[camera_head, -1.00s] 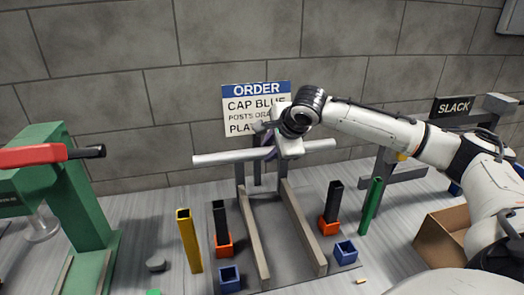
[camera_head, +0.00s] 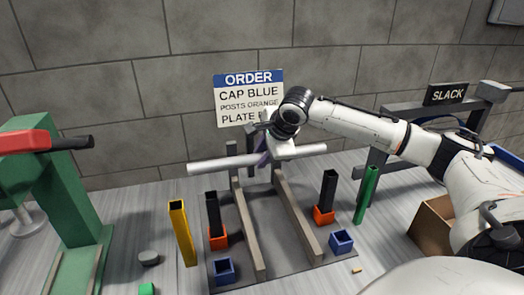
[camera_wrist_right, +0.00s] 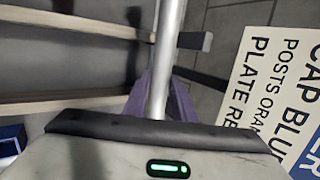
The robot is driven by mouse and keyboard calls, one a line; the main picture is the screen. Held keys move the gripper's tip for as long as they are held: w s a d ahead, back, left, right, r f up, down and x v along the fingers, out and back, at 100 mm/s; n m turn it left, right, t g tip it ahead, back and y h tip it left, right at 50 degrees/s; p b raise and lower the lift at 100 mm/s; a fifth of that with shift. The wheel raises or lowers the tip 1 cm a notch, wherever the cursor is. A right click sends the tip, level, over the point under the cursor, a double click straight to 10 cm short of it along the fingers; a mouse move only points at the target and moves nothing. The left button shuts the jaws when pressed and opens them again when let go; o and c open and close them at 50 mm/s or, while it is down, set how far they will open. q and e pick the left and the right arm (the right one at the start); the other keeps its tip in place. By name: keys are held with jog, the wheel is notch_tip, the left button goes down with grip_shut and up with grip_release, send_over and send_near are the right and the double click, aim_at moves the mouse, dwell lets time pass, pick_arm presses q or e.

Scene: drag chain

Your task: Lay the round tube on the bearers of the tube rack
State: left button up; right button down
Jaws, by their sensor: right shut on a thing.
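The round tube (camera_head: 215,165) is long and pale grey. My right gripper (camera_head: 265,153) is shut on it near its middle; the purple fingers (camera_wrist_right: 178,100) show on both sides of the tube (camera_wrist_right: 168,50) in the right wrist view. The tube lies crosswise, its right end slightly higher in the picture. The tube rack stands below, with two long tan bearers (camera_head: 249,230) (camera_head: 296,215) running front to back and dark uprights at the rear. The tube is above the rear of the rack; I cannot tell whether it touches. My left gripper is not in view.
Black posts in orange sockets (camera_head: 218,238) (camera_head: 324,215), blue sockets (camera_head: 225,272) (camera_head: 341,242), a yellow post (camera_head: 182,235) and a green post (camera_head: 367,195) flank the rack. A green machine (camera_head: 75,190) stands left, a cardboard box (camera_head: 430,222) right. An order sign (camera_head: 249,98) is behind.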

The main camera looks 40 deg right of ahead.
notch_tip(320, 180, down, 6)
jog(key=b, duration=0.2)
jog(key=shift+f, duration=0.25)
jog(key=c, duration=1.4)
grip_release()
jog(key=v, duration=1)
jog(key=shift+r+b, duration=0.15)
jog(key=shift+b, duration=0.25)
jog(key=shift+s, duration=0.1)
